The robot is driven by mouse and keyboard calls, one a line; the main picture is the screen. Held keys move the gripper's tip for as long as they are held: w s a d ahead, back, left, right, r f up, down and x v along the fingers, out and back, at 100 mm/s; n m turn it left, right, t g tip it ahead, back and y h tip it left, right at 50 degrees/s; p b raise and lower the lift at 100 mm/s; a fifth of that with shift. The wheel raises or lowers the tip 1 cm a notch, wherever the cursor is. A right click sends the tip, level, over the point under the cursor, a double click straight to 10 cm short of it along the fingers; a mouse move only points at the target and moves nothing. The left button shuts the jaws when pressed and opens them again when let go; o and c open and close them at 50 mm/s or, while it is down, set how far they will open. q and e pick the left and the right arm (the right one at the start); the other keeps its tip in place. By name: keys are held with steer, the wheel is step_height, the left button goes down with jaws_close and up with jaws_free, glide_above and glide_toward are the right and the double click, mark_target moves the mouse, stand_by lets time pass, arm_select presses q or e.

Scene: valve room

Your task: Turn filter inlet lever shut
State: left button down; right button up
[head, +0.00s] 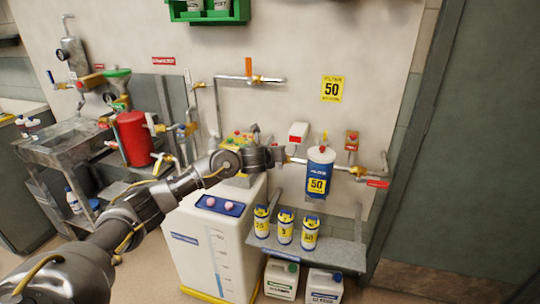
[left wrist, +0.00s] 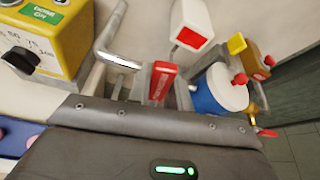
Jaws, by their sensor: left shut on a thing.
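My left gripper (head: 281,155) reaches in from the left to the pipe on the left side of the filter housing (head: 317,180), which has a blue and white body and a yellow label with 50. In the left wrist view the red filter inlet lever (left wrist: 161,82) stands up at the jaws of my left gripper (left wrist: 150,92), which are shut on it. The gripper body hides the lower part of the lever and its valve. The filter's top (left wrist: 228,88) shows just to the right of the jaws. My right gripper is in neither view.
Another red lever (head: 377,184) sits on the pipe right of the filter. A yellow control box (left wrist: 45,38) is left of the jaws. Several blue-and-yellow cartridges (head: 285,227) stand on a grey shelf (head: 345,254) below. A white tank (head: 205,240) stands under my forearm.

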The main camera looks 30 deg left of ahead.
arm_select(q)
steer(key=shift+d+m+b, duration=0.3)
steer(key=shift+d+m, duration=0.1)
steer(key=shift+m, duration=0.1)
steer(key=shift+w+d+y, duration=0.1)
steer(key=shift+d+y, duration=0.1)
steer(key=shift+y, duration=0.3)
steer(key=shift+d+m+b, duration=0.1)
steer(key=shift+m+b, duration=0.2)
steer(key=shift+b, duration=0.05)
steer(key=shift+d, duration=0.1)
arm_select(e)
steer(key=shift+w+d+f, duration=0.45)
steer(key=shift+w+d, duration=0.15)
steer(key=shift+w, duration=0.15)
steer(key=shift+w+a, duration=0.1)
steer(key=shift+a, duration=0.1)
arm_select(q)
steer(key=c, duration=1.3)
jaws_free()
steer(key=shift+w, duration=0.1)
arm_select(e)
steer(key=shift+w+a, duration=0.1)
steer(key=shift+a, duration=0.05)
arm_select(q)
steer(key=shift+o, duration=0.2)
